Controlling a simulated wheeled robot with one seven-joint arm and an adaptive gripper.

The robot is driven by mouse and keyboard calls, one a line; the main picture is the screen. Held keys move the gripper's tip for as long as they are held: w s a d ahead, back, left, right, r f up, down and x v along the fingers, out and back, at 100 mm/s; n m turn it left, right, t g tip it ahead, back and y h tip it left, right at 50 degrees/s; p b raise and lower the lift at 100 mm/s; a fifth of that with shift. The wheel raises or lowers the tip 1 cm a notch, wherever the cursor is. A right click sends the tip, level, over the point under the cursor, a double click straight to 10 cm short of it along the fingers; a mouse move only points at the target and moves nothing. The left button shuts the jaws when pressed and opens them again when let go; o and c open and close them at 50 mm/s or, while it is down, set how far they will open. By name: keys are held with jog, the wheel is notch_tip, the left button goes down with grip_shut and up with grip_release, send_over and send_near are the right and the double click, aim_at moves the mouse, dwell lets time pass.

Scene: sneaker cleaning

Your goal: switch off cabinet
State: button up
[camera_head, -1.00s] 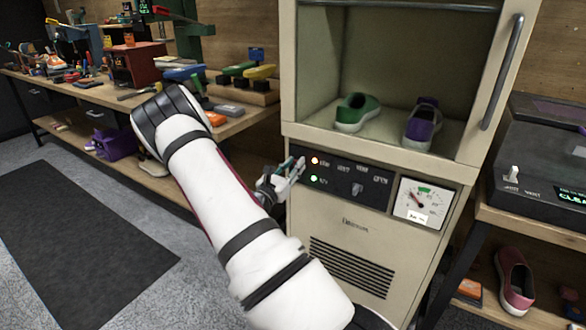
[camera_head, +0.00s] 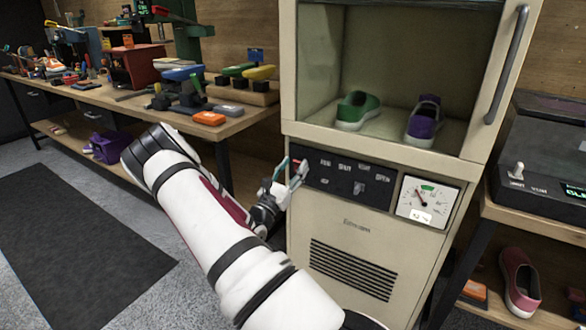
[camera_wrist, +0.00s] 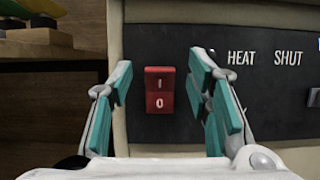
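The cabinet (camera_head: 370,225) is cream, with a dark control panel (camera_head: 345,172) under its window. A red rocker switch (camera_wrist: 160,90), marked I above 0, is at the panel's left end in the wrist view. My gripper (camera_head: 297,172) is at this left end in the head view. In the wrist view my gripper (camera_wrist: 160,80) is open, with teal-padded fingers on either side of the switch and nothing between them. I cannot tell how far the fingertips are from the panel. No lit lamps show on the panel now.
Behind the window are a green shoe (camera_head: 357,110) and a purple shoe (camera_head: 424,122). A gauge (camera_head: 427,200) is right of the panel. A workbench (camera_head: 240,122) with tools stands left. A dark machine (camera_head: 540,165) stands on a bench at right.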

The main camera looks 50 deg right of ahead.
jog(key=w+v, duration=0.1)
jog(key=v, duration=1.1)
jog(key=shift+s, duration=0.45)
jog(key=shift+r, duration=0.1)
